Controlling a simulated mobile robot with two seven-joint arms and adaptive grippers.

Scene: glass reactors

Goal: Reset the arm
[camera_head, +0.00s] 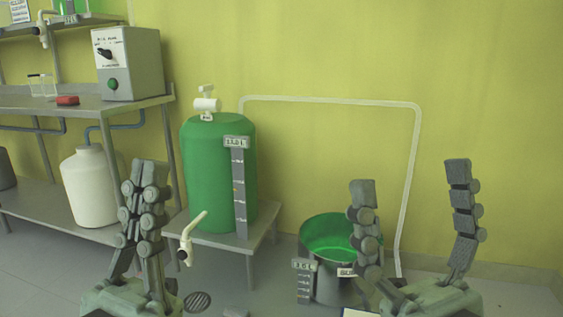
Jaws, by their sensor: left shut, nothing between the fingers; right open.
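My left gripper (146,192) stands upright at the lower left, its fingers closed together with nothing between them. It shows in front of the lower shelf and the white container. My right gripper (410,192) stands upright at the lower right with its two fingers wide apart and empty. Its left finger hides part of a dark bucket (322,262) with a green inside. Its right finger is in front of the bare yellow wall. The lower parts of both arms are cut off by the bottom edge.
A green tank (212,165) with a white valve stands on a small metal table (262,238). A steel shelf (120,103) at left holds a grey control box (130,65), a red object (68,100) and a white container (88,187). A white pipe (330,101) runs along the wall.

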